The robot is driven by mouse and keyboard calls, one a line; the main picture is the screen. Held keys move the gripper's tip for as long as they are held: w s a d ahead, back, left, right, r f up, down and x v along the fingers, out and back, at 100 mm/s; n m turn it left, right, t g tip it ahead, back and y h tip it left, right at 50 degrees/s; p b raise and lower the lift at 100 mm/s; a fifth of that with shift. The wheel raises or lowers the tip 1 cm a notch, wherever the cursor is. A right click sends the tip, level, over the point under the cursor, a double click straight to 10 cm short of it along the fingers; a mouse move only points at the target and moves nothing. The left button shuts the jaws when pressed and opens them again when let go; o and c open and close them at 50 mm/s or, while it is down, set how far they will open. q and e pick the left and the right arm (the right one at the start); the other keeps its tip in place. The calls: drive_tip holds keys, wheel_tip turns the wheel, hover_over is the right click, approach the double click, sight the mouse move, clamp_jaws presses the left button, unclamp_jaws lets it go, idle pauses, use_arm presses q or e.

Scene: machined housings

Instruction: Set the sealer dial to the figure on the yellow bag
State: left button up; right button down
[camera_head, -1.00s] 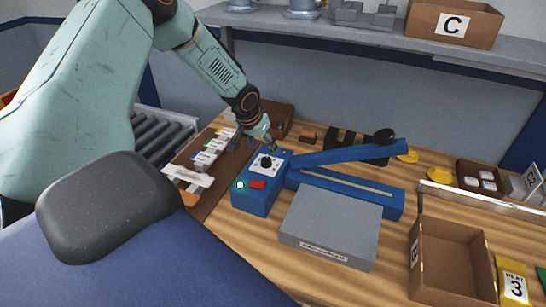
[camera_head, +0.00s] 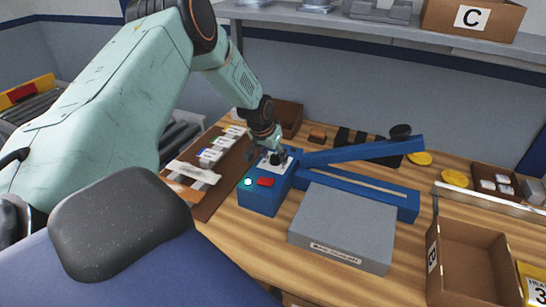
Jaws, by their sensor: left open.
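The blue sealer (camera_head: 265,197) stands on the wooden bench with its long arm raised at a slant. On top of its box is a white plate with a black dial (camera_head: 276,158), beside a red switch (camera_head: 265,182) and a lit pale button (camera_head: 248,181). My left gripper (camera_head: 275,152) is open, right at the dial, and partly covers it; I cannot tell whether the fingers touch it. The dial's setting is too small to read. The yellow bag (camera_head: 536,284) is cut off at the lower right; its label shows "HEAT" and part of a 3. My right gripper is not in view.
A grey block (camera_head: 343,226) sits in front of the sealer. An open cardboard box (camera_head: 470,262) is at the right. A brown board (camera_head: 214,190) with several tagged items lies left of the sealer. A shelf (camera_head: 350,27) with box C (camera_head: 474,17) runs above.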

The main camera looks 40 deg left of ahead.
use_arm(q)
drive_tip(key=shift+w+d, duration=0.15)
drive_tip(key=shift+w, duration=0.05)
drive_tip(key=shift+c, duration=0.6)
drive_tip(key=shift+s, duration=0.15)
drive_tip(key=c, duration=1)
drive_tip(key=shift+b, duration=0.7)
drive_tip(key=m+h+b, duration=0.1)
drive_tip(key=m+b, duration=0.1)
drive_tip(key=b, duration=0.2)
drive_tip(key=m+b, duration=0.2)
drive_tip(key=b, duration=0.2)
drive_tip(key=shift+a+f+m+h, duration=0.2)
drive_tip(key=shift+m+h, duration=0.1)
drive_tip(key=shift+h, duration=0.1)
drive_tip(key=shift+r+m+h+b, duration=0.25)
drive_tip(key=shift+m+h+b, duration=0.25)
drive_tip(key=shift+m+b, duration=1.1)
drive_tip(key=shift+g, duration=0.3)
